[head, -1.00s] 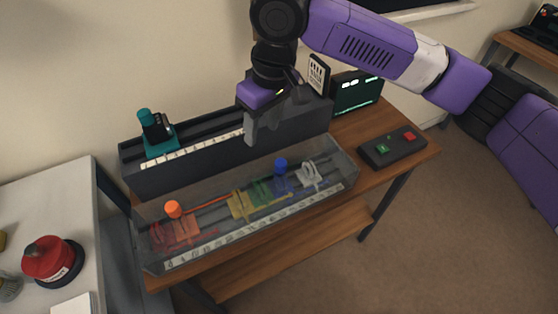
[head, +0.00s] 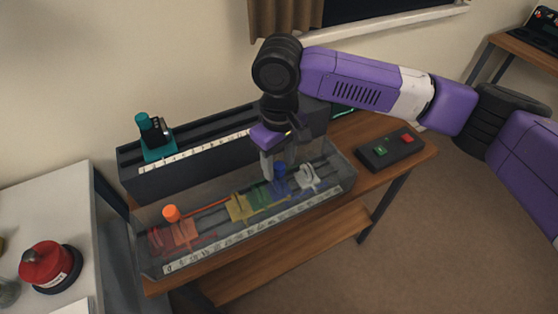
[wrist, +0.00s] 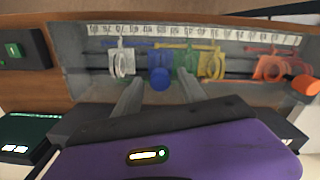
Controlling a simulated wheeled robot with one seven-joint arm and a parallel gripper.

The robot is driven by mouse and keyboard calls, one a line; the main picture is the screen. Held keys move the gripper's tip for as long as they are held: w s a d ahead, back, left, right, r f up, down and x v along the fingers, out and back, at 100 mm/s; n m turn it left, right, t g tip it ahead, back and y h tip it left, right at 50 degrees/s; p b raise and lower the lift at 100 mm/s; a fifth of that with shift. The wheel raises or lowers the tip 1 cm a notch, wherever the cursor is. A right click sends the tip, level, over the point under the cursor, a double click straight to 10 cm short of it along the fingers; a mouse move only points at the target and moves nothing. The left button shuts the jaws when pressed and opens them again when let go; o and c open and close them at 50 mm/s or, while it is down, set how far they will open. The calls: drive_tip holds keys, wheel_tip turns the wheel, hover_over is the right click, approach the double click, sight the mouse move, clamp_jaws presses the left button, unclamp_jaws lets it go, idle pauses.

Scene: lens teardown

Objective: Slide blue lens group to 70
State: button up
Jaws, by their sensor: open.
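The blue lens group (wrist: 159,62) sits on the rails inside the clear-walled case (head: 215,256), between the white group and the green group. Its blue knob (head: 279,169) stands above the case in the head view and also shows in the wrist view (wrist: 160,79). My gripper (head: 280,170) is open over the case. Its two fingers (wrist: 158,88) lie on either side of the blue knob in the wrist view. I cannot tell whether a finger touches it.
White (wrist: 122,62), green (wrist: 187,58), yellow (wrist: 212,62) and red (wrist: 268,68) groups share the rails. An orange knob (head: 171,213) stands at the left. A dark rail housing (head: 190,172) with a teal carriage (head: 155,140) stands behind. A button box (head: 390,149) is at right.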

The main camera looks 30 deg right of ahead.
clamp_jaws()
idle(1.4)
